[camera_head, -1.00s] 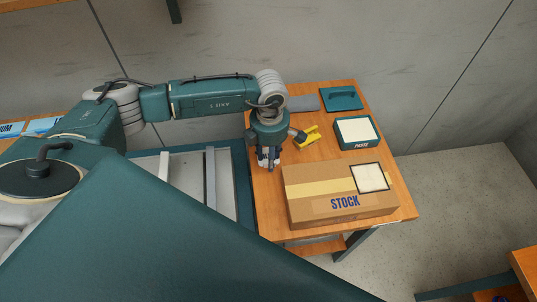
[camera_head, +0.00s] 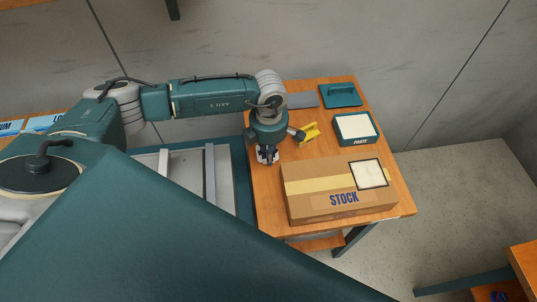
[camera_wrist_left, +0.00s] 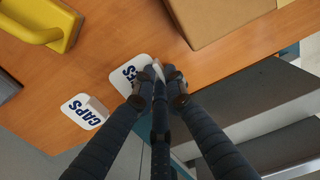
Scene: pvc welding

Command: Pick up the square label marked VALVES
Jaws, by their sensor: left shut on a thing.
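A white square label (camera_wrist_left: 130,74) lies on the wooden table in the left wrist view. Its dark blue letters end in "ES"; the rest of the word is hidden behind my fingers. My left gripper (camera_wrist_left: 160,84) is at the label's right edge, its fingers closed around the raised pale tab there. In the head view my left gripper (camera_head: 267,156) points down at the table, left of the cardboard box; the label cannot be made out there. A second white label, marked CAPS (camera_wrist_left: 82,112), lies beside the first, apart from the fingers. My right gripper is not in view.
The STOCK box (camera_head: 312,188) stands close right of my left gripper. A yellow tool (camera_head: 309,132) lies behind it. The table's left edge (camera_head: 257,205) is near.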

